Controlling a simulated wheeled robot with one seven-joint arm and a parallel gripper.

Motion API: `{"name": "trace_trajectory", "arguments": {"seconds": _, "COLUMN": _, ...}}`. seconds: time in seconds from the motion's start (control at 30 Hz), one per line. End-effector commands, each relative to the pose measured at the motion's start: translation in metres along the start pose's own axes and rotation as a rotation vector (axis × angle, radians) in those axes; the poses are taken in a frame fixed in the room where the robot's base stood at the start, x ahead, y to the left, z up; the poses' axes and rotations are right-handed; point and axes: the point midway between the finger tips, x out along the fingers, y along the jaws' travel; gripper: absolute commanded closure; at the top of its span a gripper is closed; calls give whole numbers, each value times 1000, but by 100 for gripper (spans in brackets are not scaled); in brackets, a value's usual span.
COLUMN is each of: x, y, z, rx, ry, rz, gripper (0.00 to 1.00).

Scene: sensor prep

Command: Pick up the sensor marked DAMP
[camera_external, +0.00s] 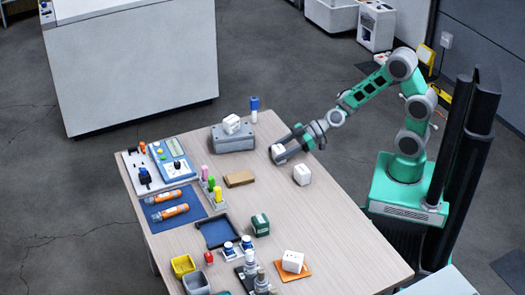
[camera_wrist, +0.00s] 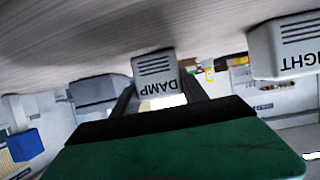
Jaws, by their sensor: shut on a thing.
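The sensor marked DAMP (camera_wrist: 157,70) is a small white box with dark slots, its lettering upside down in the wrist view. My gripper (camera_wrist: 158,92) is shut on it, with one dark finger on each side. In the external view the held sensor (camera_external: 278,152) is at the tip of my gripper (camera_external: 292,146), at the table's far right edge. I cannot tell whether it touches the table. Another white sensor (camera_external: 302,175) stands close by. In the wrist view a white sensor with lettering ending in "IGHT" (camera_wrist: 285,47) is at the right.
A white sensor (camera_external: 231,123) sits on a grey box (camera_external: 232,140), beside a blue-and-white bottle (camera_external: 254,108). Another sensor (camera_external: 292,261) sits on an orange mat (camera_external: 303,273). A brown block (camera_external: 239,179) and green box (camera_external: 260,225) are nearby. The right-hand tabletop (camera_external: 330,225) is clear.

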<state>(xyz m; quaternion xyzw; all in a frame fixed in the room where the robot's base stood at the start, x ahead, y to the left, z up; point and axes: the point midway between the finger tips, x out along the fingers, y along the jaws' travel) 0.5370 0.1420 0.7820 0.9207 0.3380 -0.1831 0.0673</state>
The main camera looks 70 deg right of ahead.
Motion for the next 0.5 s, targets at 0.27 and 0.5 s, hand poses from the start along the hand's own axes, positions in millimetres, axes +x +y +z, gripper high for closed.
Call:
{"name": "trace_trajectory", "arguments": {"seconds": 0.27, "x": 0, "y": 0, "z": 0, "rx": 0, "ry": 0, "rz": 0, "gripper": 91}}
{"name": "trace_trajectory", "arguments": {"seconds": 0.5, "x": -2, "y": 0, "z": -4, "rx": -1, "ry": 1, "rz": 0, "gripper": 91}}
